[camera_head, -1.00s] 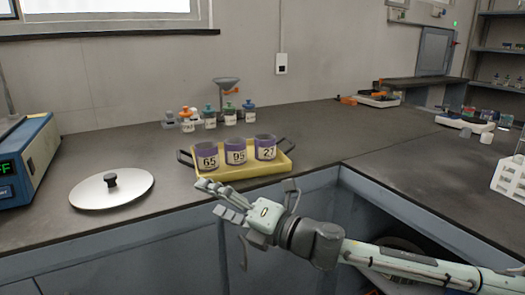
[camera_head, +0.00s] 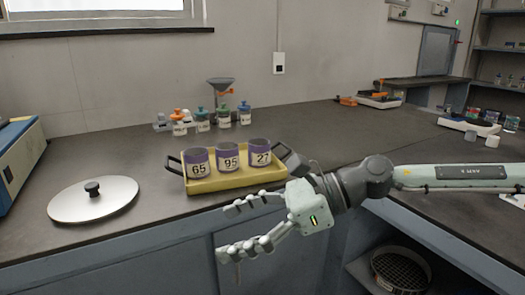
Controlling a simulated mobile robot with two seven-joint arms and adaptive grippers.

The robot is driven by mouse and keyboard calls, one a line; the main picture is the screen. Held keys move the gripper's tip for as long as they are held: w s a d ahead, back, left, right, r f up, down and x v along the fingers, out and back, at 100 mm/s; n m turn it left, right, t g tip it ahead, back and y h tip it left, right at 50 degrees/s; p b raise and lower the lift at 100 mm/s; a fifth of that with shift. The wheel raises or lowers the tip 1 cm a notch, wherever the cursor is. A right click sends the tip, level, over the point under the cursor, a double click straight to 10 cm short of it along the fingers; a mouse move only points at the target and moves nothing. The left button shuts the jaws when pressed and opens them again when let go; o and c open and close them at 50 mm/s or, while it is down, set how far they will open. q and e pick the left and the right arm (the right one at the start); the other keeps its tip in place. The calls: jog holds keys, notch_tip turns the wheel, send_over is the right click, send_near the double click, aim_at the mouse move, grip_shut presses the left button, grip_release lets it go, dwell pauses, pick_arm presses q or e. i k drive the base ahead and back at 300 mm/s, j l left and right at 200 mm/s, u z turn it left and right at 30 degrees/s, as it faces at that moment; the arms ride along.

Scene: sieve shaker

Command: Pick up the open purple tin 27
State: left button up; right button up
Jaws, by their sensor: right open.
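The open purple tin 27 (camera_head: 260,153) stands upright at the right end of a yellow tray (camera_head: 210,186) with dark handles. Tin 95 (camera_head: 228,156) stands in the middle and tin 65 (camera_head: 196,162) at the left end of the same tray. The tins have purple bands and white number labels. My right gripper (camera_head: 234,229) is open and empty. Its fingers point left, in front of and below the tray, near the counter's front edge and apart from the tins. My left gripper is not in view.
A round metal lid (camera_head: 93,200) with a black knob lies left of the tray. A blue machine (camera_head: 20,160) stands at the far left. Several small bottles (camera_head: 202,120) and a funnel stand (camera_head: 221,92) are behind the tray. A sieve (camera_head: 400,268) sits below the counter.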

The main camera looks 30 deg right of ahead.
aim_at(258, 149)
jog(key=i+l, duration=0.3)
jog(key=l, duration=0.15)
jog(key=i+l, duration=0.3)
jog(key=l, duration=0.2)
jog(key=i+l, duration=0.3)
jog(key=l, duration=0.15)
